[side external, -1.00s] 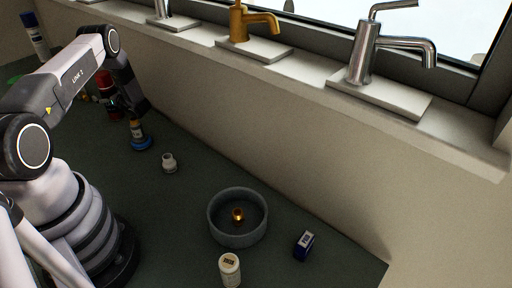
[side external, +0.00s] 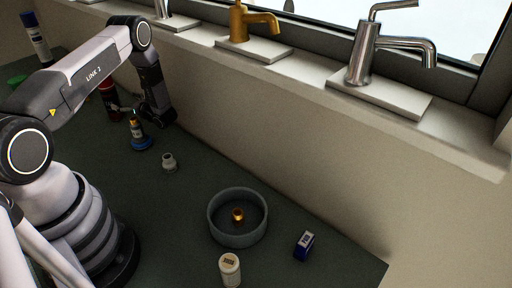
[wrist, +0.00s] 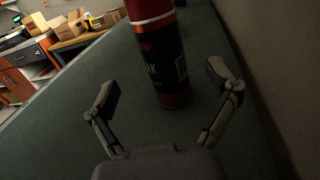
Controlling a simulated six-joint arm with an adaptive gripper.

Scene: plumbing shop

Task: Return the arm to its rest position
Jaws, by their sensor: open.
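My arm reaches over the back of the dark green bench in the side view, bent down at the elbow. My gripper (side external: 146,110) is low near the wall, partly hidden by my own links. In the wrist view my gripper (wrist: 166,86) is open and empty, its two fingers spread wide. A red and black spray can (wrist: 160,55) stands ahead of the fingers and appears between them. In the side view the can (side external: 109,98) is to the left of my gripper.
A grey round bowl (side external: 237,219) holds a small brass fitting (side external: 238,214). Around it are a white-capped bottle (side external: 230,270), a blue box (side external: 305,244), a white fitting (side external: 169,162) and a blue-based bottle (side external: 138,135). Faucets stand on the sill (side external: 300,75). Cardboard boxes (wrist: 65,27) are farther off.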

